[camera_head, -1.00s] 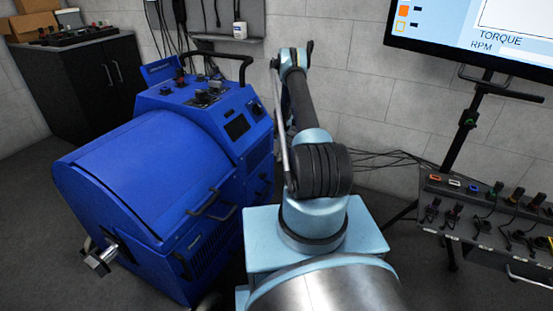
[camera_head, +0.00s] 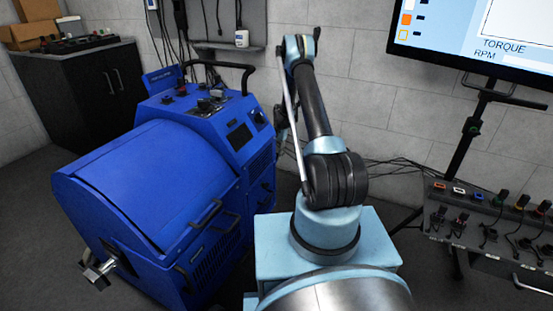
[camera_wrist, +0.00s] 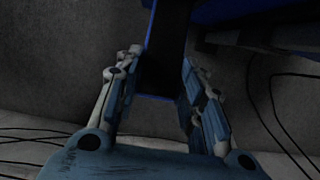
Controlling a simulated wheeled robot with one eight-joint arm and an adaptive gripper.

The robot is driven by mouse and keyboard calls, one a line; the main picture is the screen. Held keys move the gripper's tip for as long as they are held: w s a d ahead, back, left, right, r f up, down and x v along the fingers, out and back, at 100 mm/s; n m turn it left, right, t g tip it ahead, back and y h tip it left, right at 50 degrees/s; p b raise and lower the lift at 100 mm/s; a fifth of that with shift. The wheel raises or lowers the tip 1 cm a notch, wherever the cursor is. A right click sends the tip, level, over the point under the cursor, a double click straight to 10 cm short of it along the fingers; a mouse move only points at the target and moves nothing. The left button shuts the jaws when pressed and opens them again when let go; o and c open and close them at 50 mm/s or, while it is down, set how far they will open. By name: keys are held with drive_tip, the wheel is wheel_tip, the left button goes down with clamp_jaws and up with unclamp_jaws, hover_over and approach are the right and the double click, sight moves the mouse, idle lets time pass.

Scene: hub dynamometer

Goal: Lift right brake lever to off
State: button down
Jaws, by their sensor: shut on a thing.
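The blue dynamometer (camera_head: 150,190) stands left of my arm in the head view, its control panel (camera_head: 205,105) on top towards the wall. My gripper (camera_head: 282,120) is partly hidden behind my arm, close to the machine's right side. In the wrist view, the two fingers of my gripper (camera_wrist: 158,95) stand on either side of a dark upright bar with blue edges (camera_wrist: 168,45), which I take to be the right brake lever. The fingers are shut on it. The picture is dark, so the exact contact and the lever's position cannot be told.
A black cabinet (camera_head: 60,95) stands at the back left. A monitor on a stand (camera_head: 480,35) and a rack of plugs (camera_head: 490,225) are on the right. Loose cables (camera_head: 390,165) lie along the wall. A black handle (camera_head: 225,67) rises behind the panel.

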drive_tip(key=shift+s+a+r, duration=0.25)
drive_tip(key=shift+a+r, duration=0.15)
drive_tip(key=shift+r, duration=0.05)
idle(0.3)
drive_tip(key=c, duration=1)
unclamp_jaws()
drive_tip(key=shift+c, duration=0.2)
drive_tip(key=shift+d, duration=0.1)
drive_tip(key=shift+r, duration=0.1)
drive_tip(key=shift+d+r, duration=0.1)
drive_tip(key=shift+r, duration=0.2)
drive_tip(key=v, duration=1.1)
drive_tip(key=shift+w, duration=0.1)
